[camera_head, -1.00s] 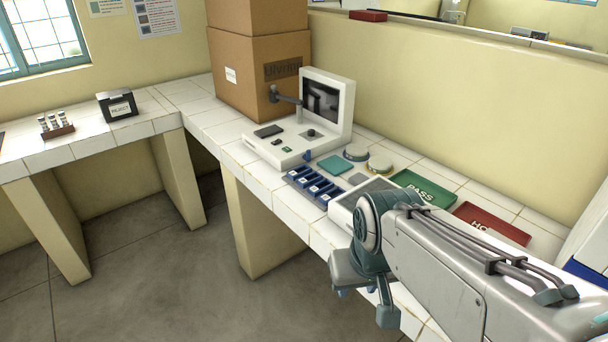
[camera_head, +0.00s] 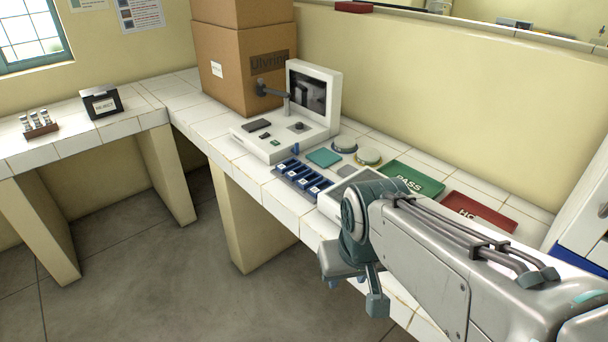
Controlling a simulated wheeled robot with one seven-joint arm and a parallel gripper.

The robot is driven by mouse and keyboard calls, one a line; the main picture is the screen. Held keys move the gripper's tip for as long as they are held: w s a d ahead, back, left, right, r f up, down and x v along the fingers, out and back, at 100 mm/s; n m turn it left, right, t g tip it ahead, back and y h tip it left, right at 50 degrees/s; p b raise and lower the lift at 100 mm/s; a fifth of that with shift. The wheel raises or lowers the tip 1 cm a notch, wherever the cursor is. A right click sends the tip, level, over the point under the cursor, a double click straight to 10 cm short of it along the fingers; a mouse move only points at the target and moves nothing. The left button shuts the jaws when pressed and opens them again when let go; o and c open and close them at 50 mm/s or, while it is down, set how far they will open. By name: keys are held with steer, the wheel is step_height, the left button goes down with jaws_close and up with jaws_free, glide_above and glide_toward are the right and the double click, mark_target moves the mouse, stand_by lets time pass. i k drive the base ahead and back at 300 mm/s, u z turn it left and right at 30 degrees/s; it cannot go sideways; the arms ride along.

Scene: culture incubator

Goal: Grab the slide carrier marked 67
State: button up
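A blue rack (camera_head: 304,180) lies on the tiled bench (camera_head: 232,153) near its front edge. It holds several slide carriers (camera_head: 310,182) with small white labels. The labels are too small to read, so I cannot tell which one is marked 67. My gripper (camera_head: 358,290) hangs over the front edge of the bench, in front of and to the right of the rack, apart from it. It is partly hidden by my arm, and whether its fingers are open or shut does not show.
A white device with a screen (camera_head: 306,95) stands behind the rack, before cardboard boxes (camera_head: 240,65). Green PASS (camera_head: 418,178) and red (camera_head: 478,212) trays lie to the right. A REJECT box (camera_head: 101,103) and vial rack (camera_head: 39,127) stand on the left bench. Floor in front is clear.

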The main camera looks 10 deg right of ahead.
mark_target(314, 191)
steer(key=u, duration=1)
steer(key=i, duration=2)
steer(key=z, duration=3)
